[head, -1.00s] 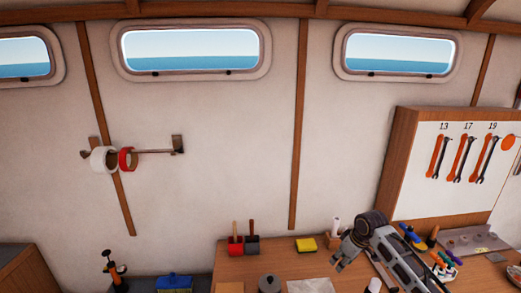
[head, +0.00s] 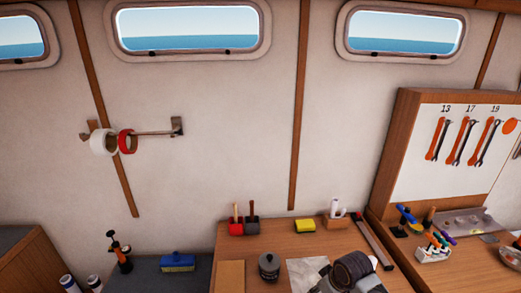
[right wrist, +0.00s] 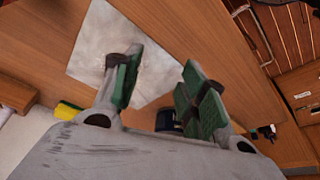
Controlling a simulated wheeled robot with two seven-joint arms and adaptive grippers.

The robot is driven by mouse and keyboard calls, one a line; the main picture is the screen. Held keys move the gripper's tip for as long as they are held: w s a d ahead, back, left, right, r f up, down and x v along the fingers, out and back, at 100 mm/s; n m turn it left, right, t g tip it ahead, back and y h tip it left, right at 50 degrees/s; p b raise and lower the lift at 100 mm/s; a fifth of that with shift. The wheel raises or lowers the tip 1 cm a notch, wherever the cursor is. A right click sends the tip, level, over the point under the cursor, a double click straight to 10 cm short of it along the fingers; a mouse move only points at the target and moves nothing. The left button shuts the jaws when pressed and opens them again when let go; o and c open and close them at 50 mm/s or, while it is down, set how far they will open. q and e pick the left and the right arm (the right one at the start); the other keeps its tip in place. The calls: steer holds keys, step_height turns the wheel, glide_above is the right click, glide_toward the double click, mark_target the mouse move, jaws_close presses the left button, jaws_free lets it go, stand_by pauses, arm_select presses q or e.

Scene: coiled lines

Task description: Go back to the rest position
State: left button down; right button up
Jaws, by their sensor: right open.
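My right arm (head: 352,272) shows at the bottom edge of the head view, over the right part of the wooden worktop. Its fingers cannot be made out there. In the right wrist view my right gripper (right wrist: 160,75) is open, its two green-padded fingers apart with nothing held between them. A pale grey sheet (right wrist: 100,40) lies on the wood beyond the left finger. A dark round object (right wrist: 168,122) shows low between the fingers, partly hidden. My left gripper is not in view.
A wrench board (head: 450,150) stands at right. A rail with tape rolls (head: 104,142) is on the wall.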

steer(key=shift+m, duration=0.7)
steer(key=s, duration=0.4)
steer(key=s+a, duration=0.1)
steer(key=s, duration=0.2)
steer(key=shift+s+d+r+m+h, duration=0.8)
steer(key=shift+s+d+r+m, duration=0.75)
steer(key=shift+s, duration=3.6)
step_height(320, 180, down, 39)
steer(key=s+g+b, duration=0.1)
steer(key=s+b, duration=0.2)
steer(key=b, duration=0.2)
steer(key=s+d+f+b, duration=0.2)
steer(key=s+f, duration=0.9)
steer(key=f, duration=0.1)
steer(key=s+d+f+g+b, duration=0.1)
steer(key=s+d+f+b, duration=0.1)
steer(key=s+f, duration=0.8)
step_height(320, 180, down, 2)
steer(key=shift+s+d+f+n+b, duration=0.2)
steer(key=shift+s+d+n+b, duration=0.15)
steer(key=shift+b, duration=0.15)
